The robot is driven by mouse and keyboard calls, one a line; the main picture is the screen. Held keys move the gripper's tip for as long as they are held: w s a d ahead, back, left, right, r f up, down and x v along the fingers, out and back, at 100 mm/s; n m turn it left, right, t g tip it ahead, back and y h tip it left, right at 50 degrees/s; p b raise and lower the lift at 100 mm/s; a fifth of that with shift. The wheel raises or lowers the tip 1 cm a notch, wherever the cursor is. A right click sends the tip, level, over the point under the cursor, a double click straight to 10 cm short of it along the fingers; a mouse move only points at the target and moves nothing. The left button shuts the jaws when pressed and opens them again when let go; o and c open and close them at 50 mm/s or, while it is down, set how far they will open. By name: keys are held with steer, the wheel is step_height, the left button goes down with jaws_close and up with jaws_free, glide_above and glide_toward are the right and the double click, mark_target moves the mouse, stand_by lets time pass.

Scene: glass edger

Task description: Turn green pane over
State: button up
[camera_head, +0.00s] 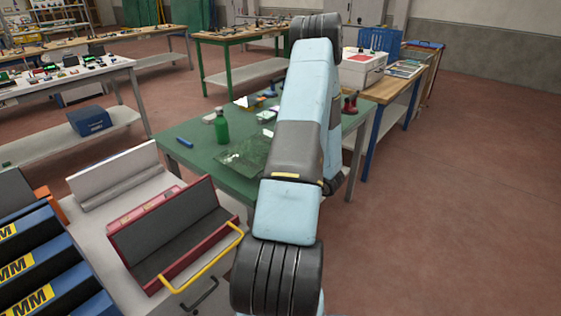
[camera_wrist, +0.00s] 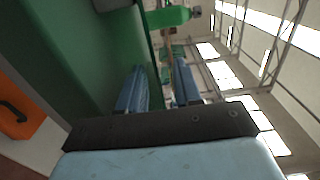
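The green pane (camera_head: 246,153) is a dark, see-through sheet. In the head view it lies on the green work table (camera_head: 190,130), and my arm covers its right part. My gripper is hidden behind the arm there. In the wrist view my gripper (camera_wrist: 160,82) shows two blue fingers standing apart, with no object clearly held between them. The green tabletop fills the left of that view, seen at a steep tilt, with its edge close to the fingers. I cannot make out the pane's outline there.
A green bottle (camera_head: 221,127) stands on the table behind the pane; it also shows in the wrist view (camera_wrist: 168,17). A blue marker-like item (camera_head: 184,142) lies at the table's left. An open red case (camera_head: 172,232) with a yellow handle is in front. Floor at right is clear.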

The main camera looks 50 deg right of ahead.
steer(key=s+d, duration=0.1)
steer(key=s, duration=1.2)
steer(key=shift+s, duration=0.35)
